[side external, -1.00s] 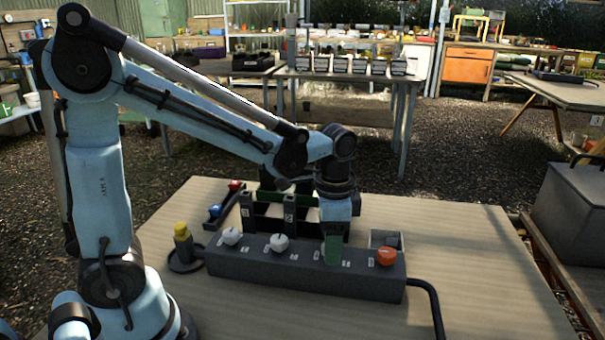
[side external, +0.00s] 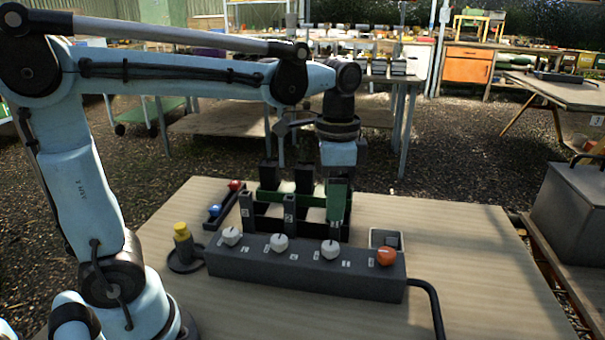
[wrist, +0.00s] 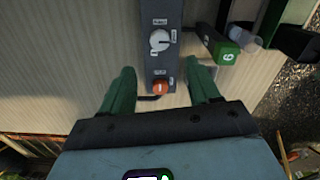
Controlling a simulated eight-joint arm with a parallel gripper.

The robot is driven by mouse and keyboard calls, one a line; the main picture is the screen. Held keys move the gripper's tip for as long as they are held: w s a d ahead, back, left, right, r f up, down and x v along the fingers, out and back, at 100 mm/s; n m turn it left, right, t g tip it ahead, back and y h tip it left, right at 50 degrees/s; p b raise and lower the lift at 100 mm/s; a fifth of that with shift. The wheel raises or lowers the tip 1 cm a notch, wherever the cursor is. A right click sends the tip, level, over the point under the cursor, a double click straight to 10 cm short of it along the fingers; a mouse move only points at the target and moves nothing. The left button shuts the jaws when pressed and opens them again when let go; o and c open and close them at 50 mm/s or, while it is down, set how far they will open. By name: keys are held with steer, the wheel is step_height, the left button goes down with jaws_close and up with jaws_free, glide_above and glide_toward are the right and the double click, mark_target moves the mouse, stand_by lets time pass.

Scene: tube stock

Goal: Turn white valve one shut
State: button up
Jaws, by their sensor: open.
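Three white valve knobs, the left one (side external: 231,236), the middle one (side external: 279,243) and the right one (side external: 330,249), sit in a row on a long dark grey block (side external: 300,278). I cannot read which is number one. An orange knob (side external: 387,256) is at the block's right end. My gripper (side external: 338,208), with green fingers, hangs above the block near the right white knob, apart from it. In the wrist view its fingers (wrist: 163,72) are spread and empty. A white knob (wrist: 160,40) lies ahead and the orange knob (wrist: 160,88) lies between the fingers' lines.
Behind the block stands a dark rack (side external: 268,222) with numbered posts. A yellow-topped piece (side external: 182,232) stands at the left, near a small tray with red and blue items (side external: 214,210). A small open box (side external: 386,238) is at the right. The table's right side is clear.

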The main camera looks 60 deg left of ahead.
steer(key=shift+r, duration=1.1)
steer(key=shift+s+a+f+n+t, duration=0.4)
steer(key=shift+s+f+n+t, duration=0.5)
steer(key=shift+f+n+t, duration=0.25)
steer(key=shift+s+a+f+n+t, duration=0.45)
steer(key=shift+s+f+n+t, duration=0.45)
steer(key=shift+f+n+t, duration=0.25)
steer(key=shift+s+a+f+n+t, duration=0.4)
steer(key=shift+s+f+n+t, duration=0.5)
steer(key=shift+f+n+t, duration=0.25)
